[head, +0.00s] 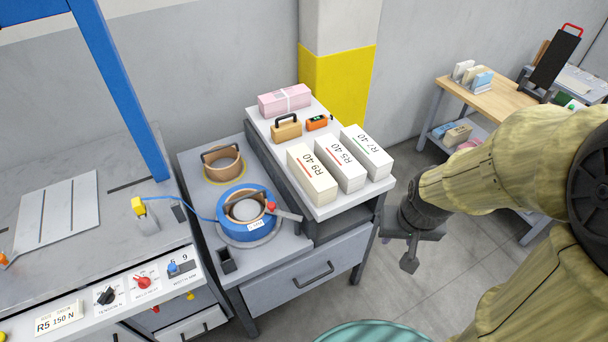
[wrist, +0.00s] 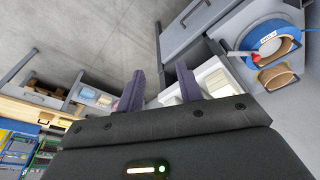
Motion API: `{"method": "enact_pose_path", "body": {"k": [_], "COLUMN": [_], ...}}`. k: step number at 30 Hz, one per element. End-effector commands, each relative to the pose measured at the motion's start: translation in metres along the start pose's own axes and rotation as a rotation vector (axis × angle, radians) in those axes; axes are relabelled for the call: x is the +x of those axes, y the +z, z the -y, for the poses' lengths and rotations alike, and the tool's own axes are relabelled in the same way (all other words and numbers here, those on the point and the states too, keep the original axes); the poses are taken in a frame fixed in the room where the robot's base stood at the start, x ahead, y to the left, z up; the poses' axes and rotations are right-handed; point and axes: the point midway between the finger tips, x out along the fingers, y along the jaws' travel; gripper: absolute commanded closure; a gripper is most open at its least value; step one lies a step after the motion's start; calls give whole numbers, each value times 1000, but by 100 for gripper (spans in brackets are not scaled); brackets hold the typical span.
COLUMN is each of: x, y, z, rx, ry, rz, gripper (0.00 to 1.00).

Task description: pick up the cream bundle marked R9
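The cream bundle marked R9 40 (head: 312,181) lies at the left of a row of three on the white top of the drawer cabinet. The bundle marked R5 40 (head: 340,166) is in the middle and the one marked R7 40 (head: 366,154) is at the right. My gripper (head: 402,250) is right of the cabinet and apart from the bundles. In the wrist view my gripper (wrist: 161,88) has its two fingers spread with nothing held between them. The white cabinet top shows there behind the right finger, and I cannot read any bundle mark in that view.
A pink tied bundle (head: 285,101), a tan block with a black handle (head: 286,127) and an orange device (head: 317,123) lie behind the row. A blue strap reel (head: 246,211) stands left on a lower surface. A wooden table (head: 497,96) is at the far right.

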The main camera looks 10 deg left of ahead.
Motion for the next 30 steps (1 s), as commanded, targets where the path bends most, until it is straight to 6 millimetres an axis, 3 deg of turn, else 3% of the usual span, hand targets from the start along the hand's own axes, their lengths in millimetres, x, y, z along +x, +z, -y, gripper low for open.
{"method": "enact_pose_path", "body": {"k": [3,8,11,17,21,25,30], "x": [0,6,20,65,93,107,104], "y": [0,-4,-16,-60,-92,-118,-140], "z": [0,0,-1,11,35,62,93], "rx": [0,-14,-55,-221,-340,-419,-463], "ry": [0,3,9,-18,-96,-203,-342], "rz": [0,-16,-60,-251,-427,-608,-823], "gripper": [64,32,13,13,13,13,13]}}
